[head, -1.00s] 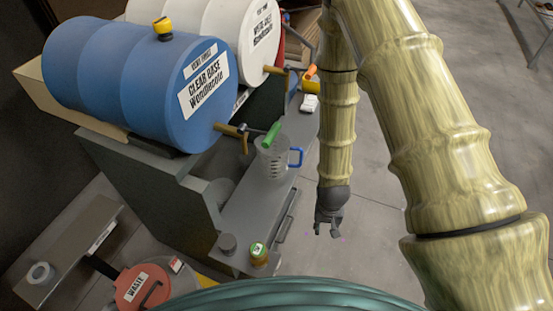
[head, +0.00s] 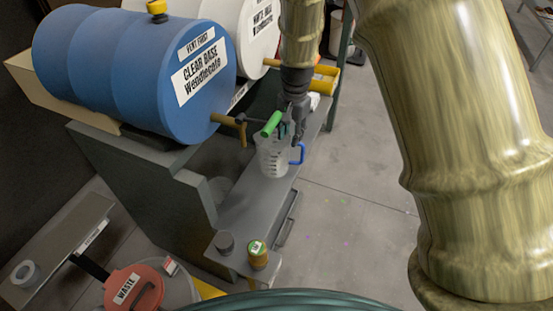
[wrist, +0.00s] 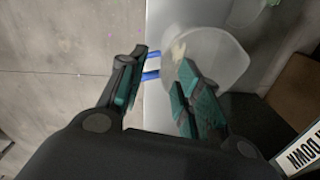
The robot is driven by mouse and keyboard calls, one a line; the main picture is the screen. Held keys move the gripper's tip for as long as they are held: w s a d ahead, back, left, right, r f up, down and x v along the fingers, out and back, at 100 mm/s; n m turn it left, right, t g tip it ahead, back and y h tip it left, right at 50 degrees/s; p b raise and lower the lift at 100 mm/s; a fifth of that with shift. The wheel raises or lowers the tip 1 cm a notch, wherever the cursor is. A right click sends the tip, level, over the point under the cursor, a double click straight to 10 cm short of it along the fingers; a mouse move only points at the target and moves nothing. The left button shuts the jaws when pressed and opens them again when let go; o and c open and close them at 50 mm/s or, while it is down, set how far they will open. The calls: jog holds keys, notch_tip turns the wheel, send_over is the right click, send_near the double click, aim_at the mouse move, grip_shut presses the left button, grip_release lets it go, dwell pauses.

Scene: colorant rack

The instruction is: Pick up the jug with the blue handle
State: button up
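The clear jug (head: 271,162) with a blue handle (head: 298,154) stands on the grey shelf below the blue drum's tap. In the wrist view the jug (wrist: 215,58) is seen from above, its blue handle (wrist: 152,66) pointing left. My gripper (wrist: 160,92) is open, its two fingers apart at the near edge of the jug. The handle shows in the gap between the fingers, beyond or beside the left fingertip; I cannot tell the depth. In the head view my gripper (head: 294,125) is just behind and above the jug, partly overlapping it.
A white drum (head: 262,40) lies behind. A small yellow container (head: 257,256) stands at the shelf's near end.

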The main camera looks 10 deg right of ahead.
jog(key=shift+w+a, duration=0.1)
jog(key=shift+a, duration=0.15)
jog(key=shift+f, duration=0.3)
send_over(286, 172)
jog(key=shift+w+d+f, duration=0.1)
jog(key=shift+w+f, duration=0.05)
jog(key=shift+f, duration=2.4)
jog(key=shift+w+d+f, duration=0.1)
jog(key=shift+f, duration=2.4)
grip_shut()
